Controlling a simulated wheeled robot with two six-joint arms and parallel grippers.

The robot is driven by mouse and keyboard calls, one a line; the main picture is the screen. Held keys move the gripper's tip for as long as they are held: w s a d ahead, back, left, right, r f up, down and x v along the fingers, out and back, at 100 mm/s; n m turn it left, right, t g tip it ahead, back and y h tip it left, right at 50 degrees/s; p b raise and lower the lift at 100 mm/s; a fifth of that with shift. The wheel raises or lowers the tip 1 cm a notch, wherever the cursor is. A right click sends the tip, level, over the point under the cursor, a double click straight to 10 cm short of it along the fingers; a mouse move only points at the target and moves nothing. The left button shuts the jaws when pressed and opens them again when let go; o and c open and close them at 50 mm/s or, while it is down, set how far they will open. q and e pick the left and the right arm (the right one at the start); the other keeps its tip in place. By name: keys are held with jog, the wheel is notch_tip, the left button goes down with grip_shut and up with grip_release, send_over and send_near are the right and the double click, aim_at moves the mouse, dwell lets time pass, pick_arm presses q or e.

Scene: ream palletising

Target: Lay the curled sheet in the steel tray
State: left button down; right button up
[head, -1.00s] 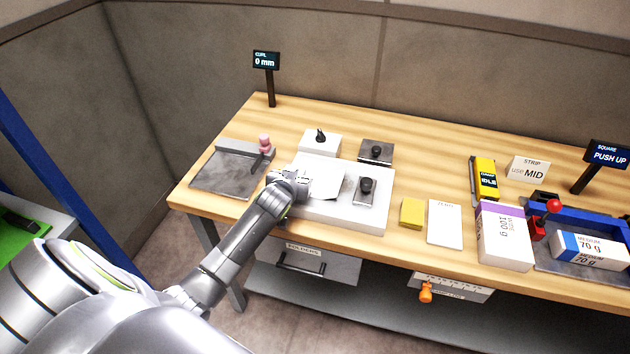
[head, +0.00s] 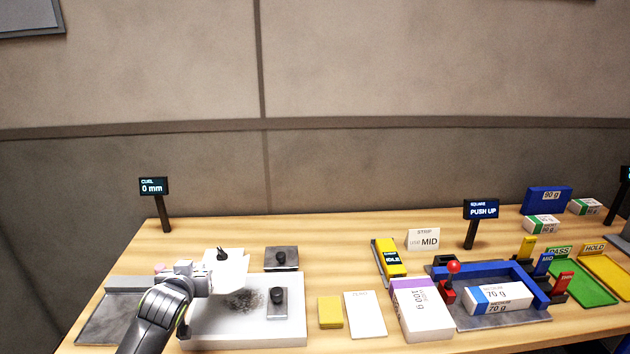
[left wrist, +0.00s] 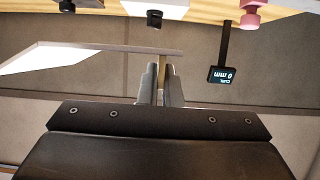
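My left gripper (head: 192,280) is shut on one edge of the white sheet (head: 232,265). It holds the sheet raised above the white block (head: 245,338). In the left wrist view the fingers (left wrist: 160,85) pinch the sheet (left wrist: 60,57), which extends to the left and looks nearly flat. The steel tray (head: 108,318) lies at the table's left end, left of the gripper, partly hidden by my arm. No sheet shows on its visible part. My right gripper is out of view.
A dark speckled patch and a knobbed steel weight (head: 278,305) are on the white block. Another knobbed plate (head: 282,258) stands behind. The curl display (head: 153,187) reads 0 mm. A yellow pad (head: 330,312) and a purple-banded ream (head: 420,308) lie to the right.

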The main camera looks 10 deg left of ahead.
pick_arm(q)
jog(key=s+d+r+m+h+b, duration=0.1)
jog(key=s+d+r+b, duration=0.1)
jog(key=s+d+r, duration=0.3)
jog(key=s+d+r+m+h+b, duration=0.1)
jog(key=s+d+r, duration=0.4)
jog(key=d, duration=0.8)
notch_tip(320, 180, up, 3)
jog(key=shift+s+f+m+t+h+b, duration=0.15)
jog(key=shift+s+m+t+h+b, duration=0.15)
jog(key=shift+h, duration=0.2)
